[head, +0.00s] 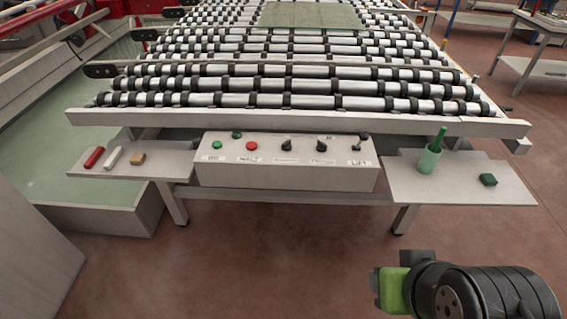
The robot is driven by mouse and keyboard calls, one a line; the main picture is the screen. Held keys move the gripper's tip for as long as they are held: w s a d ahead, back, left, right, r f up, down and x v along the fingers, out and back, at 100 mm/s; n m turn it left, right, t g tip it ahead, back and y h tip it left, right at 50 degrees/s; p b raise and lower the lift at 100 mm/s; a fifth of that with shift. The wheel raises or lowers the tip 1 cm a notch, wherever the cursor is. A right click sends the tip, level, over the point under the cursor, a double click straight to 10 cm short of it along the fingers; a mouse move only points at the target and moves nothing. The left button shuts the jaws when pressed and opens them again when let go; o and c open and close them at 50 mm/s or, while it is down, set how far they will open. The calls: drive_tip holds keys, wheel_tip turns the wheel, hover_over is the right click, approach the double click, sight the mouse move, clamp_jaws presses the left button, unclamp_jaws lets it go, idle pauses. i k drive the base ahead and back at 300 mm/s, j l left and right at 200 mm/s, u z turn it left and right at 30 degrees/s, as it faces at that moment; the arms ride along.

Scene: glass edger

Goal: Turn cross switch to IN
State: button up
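The grey control box (285,178) sits at the front of the roller table. Its face carries a green button (217,145), a red button (252,146) and black switches: a left knob (287,145), a middle knob (321,146) and a right lever (358,147). The label under the right one seems to read LIFT. The labels under the two knobs are too small to read, so I cannot tell which is the cross switch or where it points. My gripper (390,288), with a green part, is at the lower right, apart from the box. Its fingers are not clearly visible.
The roller conveyor (270,85) bears a glass sheet (310,14) at the back. The left shelf (160,171) holds a red marker, a white stick and a tan block. The right shelf (455,190) holds a green cup (429,160) and a dark green block. Floor before the box is clear.

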sight(321, 147)
drive_tip(key=i+j, duration=0.15)
drive_tip(key=i, duration=0.5)
drive_tip(key=i+j, duration=0.15)
drive_tip(key=i, duration=0.5)
